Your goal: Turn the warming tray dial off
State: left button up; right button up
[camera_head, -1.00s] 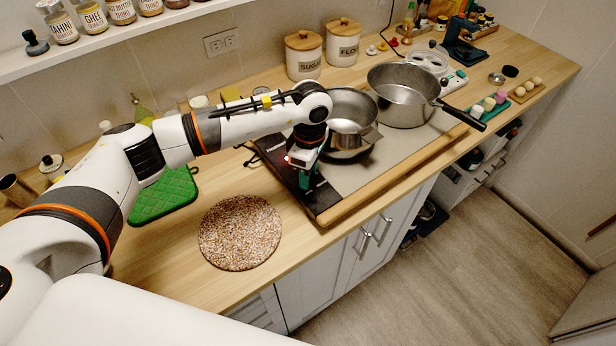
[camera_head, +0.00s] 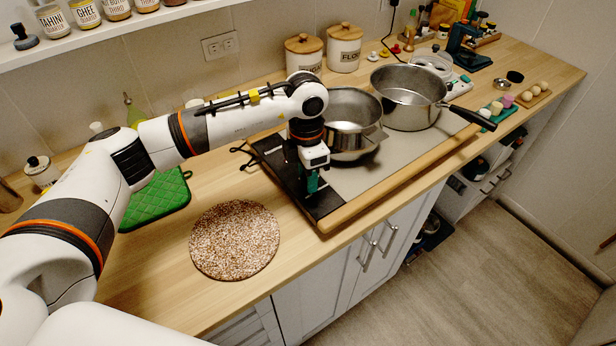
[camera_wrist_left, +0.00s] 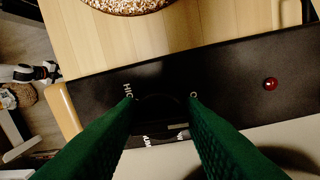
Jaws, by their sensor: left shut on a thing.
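The warming tray has a pale top, a wooden front rail (camera_head: 400,176) and a black control panel (camera_head: 268,150) at its left end. My left gripper (camera_head: 312,188) points down at the front part of this panel. In the left wrist view its two green fingers (camera_wrist_left: 162,100) are shut on the dark dial (camera_wrist_left: 160,106), one on each side. The dial's pointer is too dark to read. Parts of the white lettering show beside and below it, and a red lamp (camera_wrist_left: 270,84) is on the panel. My right gripper is out of view.
A steel pot (camera_head: 350,112) and a long-handled pan (camera_head: 408,100) stand on the tray, the pot close behind my gripper. A round speckled mat (camera_head: 235,240) and a green pot holder (camera_head: 158,199) lie on the counter to the left. Bare counter lies between mat and tray.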

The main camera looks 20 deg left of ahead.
pick_arm(q)
jog(key=shift+w+r+n, duration=0.15)
jog(key=shift+r+n, duration=0.1)
jog(key=shift+n, duration=0.05)
jog(key=o, duration=0.9)
jog(key=shift+c, duration=0.2)
jog(key=shift+o, duration=0.4)
jog(key=shift+f, duration=0.15)
notch_tip(320, 180, up, 12)
jog(key=b, duration=0.3)
jog(key=shift+w+a, duration=0.25)
jog(key=shift+a, duration=0.05)
